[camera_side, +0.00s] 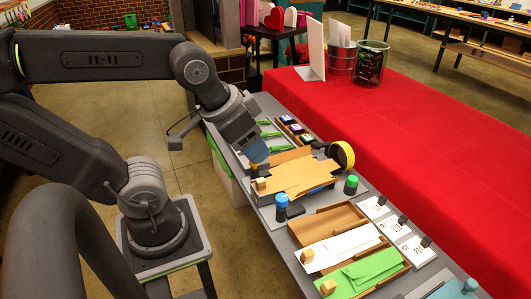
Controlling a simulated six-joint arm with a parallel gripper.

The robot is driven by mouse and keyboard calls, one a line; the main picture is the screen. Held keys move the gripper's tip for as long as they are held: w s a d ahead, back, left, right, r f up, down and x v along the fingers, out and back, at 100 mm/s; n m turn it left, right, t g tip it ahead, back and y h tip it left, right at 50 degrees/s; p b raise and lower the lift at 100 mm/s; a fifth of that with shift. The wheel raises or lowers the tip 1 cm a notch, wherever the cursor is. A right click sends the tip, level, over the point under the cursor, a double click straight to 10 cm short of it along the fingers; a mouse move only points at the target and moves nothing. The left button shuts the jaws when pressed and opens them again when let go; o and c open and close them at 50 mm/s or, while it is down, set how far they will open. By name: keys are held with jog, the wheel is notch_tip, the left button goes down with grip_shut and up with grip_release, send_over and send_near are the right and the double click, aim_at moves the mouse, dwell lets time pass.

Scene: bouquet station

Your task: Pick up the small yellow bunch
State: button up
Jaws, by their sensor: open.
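I cannot make out a yellow bunch for certain. A black-and-yellow ring (343,154) stands on edge to the right, apart from the gripper.
Brown sheets (303,174) lie right of my gripper, with a wooden block (261,184) on the near edge. A blue-capped bottle (281,207) and a green-capped jar (351,185) stand nearby. White paper (345,247) and green paper (374,267) lie in front. A red-covered table (430,130) is behind.

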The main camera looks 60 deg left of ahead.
jog(key=o, duration=0.3)
jog(key=g, duration=0.6)
send_over(271, 149)
notch_tip(271, 149, down, 11)
jog(key=f, duration=0.8)
jog(key=shift+w+a, duration=0.15)
jog(key=shift+a, duration=0.25)
jog(key=shift+w+f, duration=0.1)
jog(key=shift+f, duration=2.7)
